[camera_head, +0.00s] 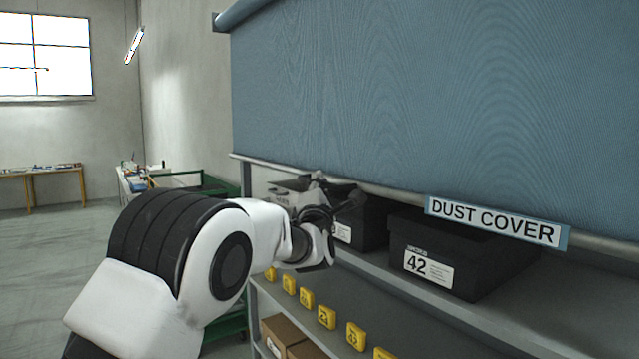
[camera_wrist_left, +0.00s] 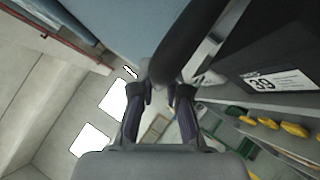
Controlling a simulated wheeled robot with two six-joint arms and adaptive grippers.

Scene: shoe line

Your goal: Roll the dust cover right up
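The dust cover (camera_head: 430,100) is a blue sheet hanging from a roller at the top. It hangs partway down, with its lower edge in front of the upper shelf. A bottom bar (camera_head: 270,165) runs along that edge, with a "DUST COVER" label (camera_head: 495,221) right of centre. My left gripper (camera_head: 338,193) is at this bar, left of the label. In the left wrist view a dark bar section (camera_wrist_left: 190,45) fills the gap between my left fingertips (camera_wrist_left: 166,92), which look shut on it. The sheet also shows there (camera_wrist_left: 135,30). My right gripper is not in view.
Black bins stand on the shelf (camera_head: 440,303) below the cover, one marked 42 (camera_head: 440,255). A bin marked 39 (camera_wrist_left: 275,60) is close to the gripper. Yellow tags (camera_head: 327,317) line a lower rail. Open floor (camera_head: 50,270) lies to the left.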

